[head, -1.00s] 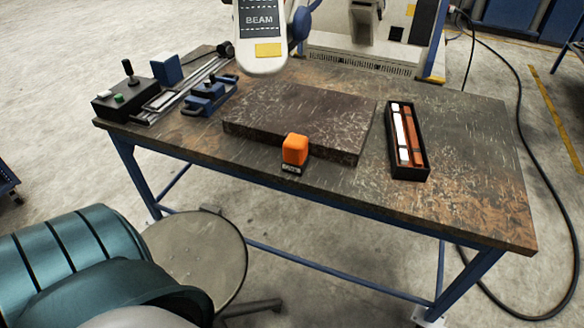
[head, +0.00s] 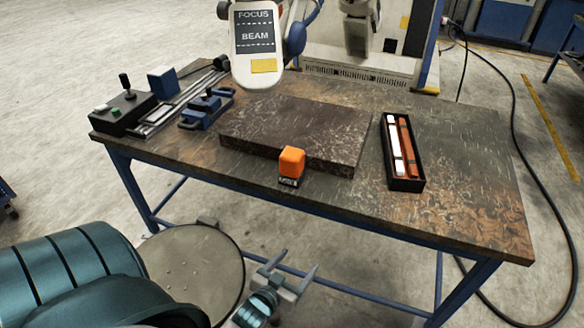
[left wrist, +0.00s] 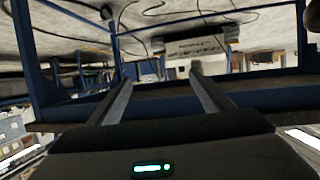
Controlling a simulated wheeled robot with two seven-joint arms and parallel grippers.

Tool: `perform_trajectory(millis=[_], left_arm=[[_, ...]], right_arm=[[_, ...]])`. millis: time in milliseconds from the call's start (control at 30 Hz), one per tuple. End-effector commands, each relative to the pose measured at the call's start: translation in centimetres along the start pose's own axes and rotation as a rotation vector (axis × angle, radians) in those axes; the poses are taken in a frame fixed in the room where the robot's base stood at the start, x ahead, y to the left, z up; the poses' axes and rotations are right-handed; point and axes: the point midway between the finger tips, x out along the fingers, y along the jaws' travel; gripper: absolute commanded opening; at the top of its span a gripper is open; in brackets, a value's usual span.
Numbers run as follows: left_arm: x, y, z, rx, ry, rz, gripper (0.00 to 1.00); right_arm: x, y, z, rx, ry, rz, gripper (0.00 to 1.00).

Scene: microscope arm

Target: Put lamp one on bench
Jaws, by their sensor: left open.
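The bench (head: 455,205) is a worn dark table on a blue frame. No label marks lamp one, so I cannot tell which thing it is. An orange block (head: 291,162) on a small dark base stands at the front edge of a dark slab. A narrow black box (head: 404,184) on the right of the bench holds a white bar (head: 394,147) and a red-brown bar (head: 409,147). My left gripper (head: 300,259) is open and empty, low in front of the bench, beside the stool. Its spread fingers also show in the left wrist view (left wrist: 162,80). My right gripper is not in view.
The dark slab (head: 270,128) covers mid-bench, below a white head marked FOCUS BEAM (head: 257,60). A black control box (head: 124,112) and blue clamp (head: 207,106) stand left. A round stool (head: 190,265) stands in front. The bench's front right is clear.

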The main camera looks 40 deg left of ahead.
Motion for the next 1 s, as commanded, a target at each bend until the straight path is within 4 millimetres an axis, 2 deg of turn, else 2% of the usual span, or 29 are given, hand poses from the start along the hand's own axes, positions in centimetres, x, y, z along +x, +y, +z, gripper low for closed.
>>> perform_trajectory(millis=[33, 100, 200, 300, 400, 533, 833, 1000], left_arm=[[-0.6, -1.4, -3.5, -0.007, 0.057, -0.026, 0.73], [-1.6, -3.1, -7.7, -0.015, 0.126, -0.059, 0.73], [-3.4, -5.2, -12.8, -0.019, 0.210, -0.101, 0.73], [-5.0, -6.7, -16.6, -0.021, 0.276, -0.131, 0.73], [-6.2, -7.5, -18.9, -0.020, 0.316, -0.148, 0.73], [-6.8, -7.9, -20.0, -0.021, 0.336, -0.158, 0.73], [-6.8, -7.9, -20.1, -0.021, 0.336, -0.157, 0.73], [-6.1, -8.0, -20.4, -0.021, 0.336, -0.157, 0.73]], right_arm=[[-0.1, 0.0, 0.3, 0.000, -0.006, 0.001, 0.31], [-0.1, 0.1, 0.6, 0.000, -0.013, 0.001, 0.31], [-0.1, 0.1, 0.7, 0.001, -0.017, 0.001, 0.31], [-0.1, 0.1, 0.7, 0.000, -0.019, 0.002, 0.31], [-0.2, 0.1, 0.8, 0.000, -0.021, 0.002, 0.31], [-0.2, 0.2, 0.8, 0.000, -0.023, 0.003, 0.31], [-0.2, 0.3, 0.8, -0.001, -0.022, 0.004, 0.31], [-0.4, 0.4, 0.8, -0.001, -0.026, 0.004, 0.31]])
